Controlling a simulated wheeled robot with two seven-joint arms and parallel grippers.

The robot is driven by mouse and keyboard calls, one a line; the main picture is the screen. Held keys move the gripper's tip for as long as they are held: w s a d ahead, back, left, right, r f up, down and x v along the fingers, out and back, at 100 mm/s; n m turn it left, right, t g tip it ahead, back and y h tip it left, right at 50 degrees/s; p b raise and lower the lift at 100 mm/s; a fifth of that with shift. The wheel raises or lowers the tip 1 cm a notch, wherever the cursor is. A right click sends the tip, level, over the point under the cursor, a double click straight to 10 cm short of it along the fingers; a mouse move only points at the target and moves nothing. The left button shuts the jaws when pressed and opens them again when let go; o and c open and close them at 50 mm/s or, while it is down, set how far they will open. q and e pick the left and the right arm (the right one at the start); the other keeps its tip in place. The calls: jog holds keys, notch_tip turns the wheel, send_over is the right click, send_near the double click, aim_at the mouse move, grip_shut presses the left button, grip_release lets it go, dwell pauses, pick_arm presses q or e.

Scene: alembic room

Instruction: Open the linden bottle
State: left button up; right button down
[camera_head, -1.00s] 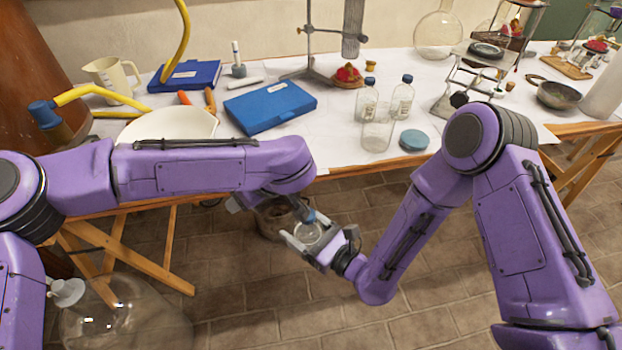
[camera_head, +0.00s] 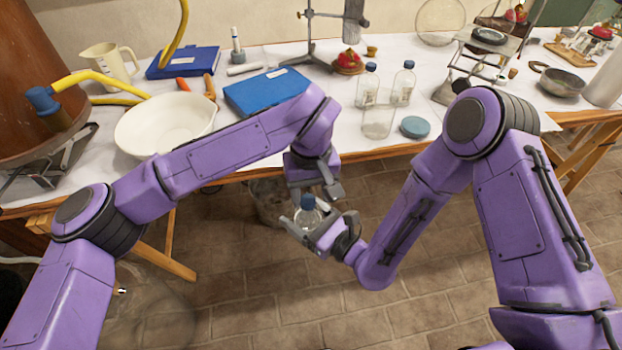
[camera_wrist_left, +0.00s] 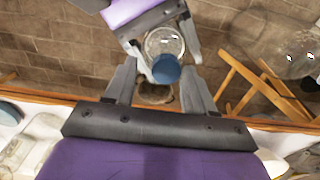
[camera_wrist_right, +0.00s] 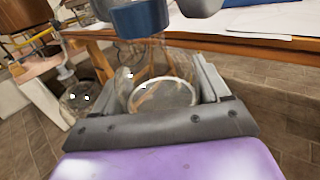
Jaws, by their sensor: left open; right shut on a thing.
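A small clear glass bottle (camera_head: 308,217) with a blue cap (camera_head: 307,201) is held off the table, in front of its edge. My right gripper (camera_head: 314,226) is shut on the bottle's glass body, with the cap upward. In the right wrist view the glass body (camera_wrist_right: 160,92) is between the fingers and the cap (camera_wrist_right: 140,19) is above it. My left gripper (camera_wrist_left: 160,75) is open, with its fingers apart on either side of the cap (camera_wrist_left: 166,69) in the left wrist view. I cannot tell whether they touch it. No label is readable.
Two blue-capped bottles (camera_head: 403,86), a clear beaker (camera_head: 377,122) and a blue round lid (camera_head: 414,127) stand near the table's front edge. A white bowl (camera_head: 165,125) and blue case (camera_head: 265,92) are at left.

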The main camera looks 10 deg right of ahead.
pick_arm(q)
jog(key=shift+f, duration=0.1)
jog(key=shift+d, duration=0.1)
grip_shut()
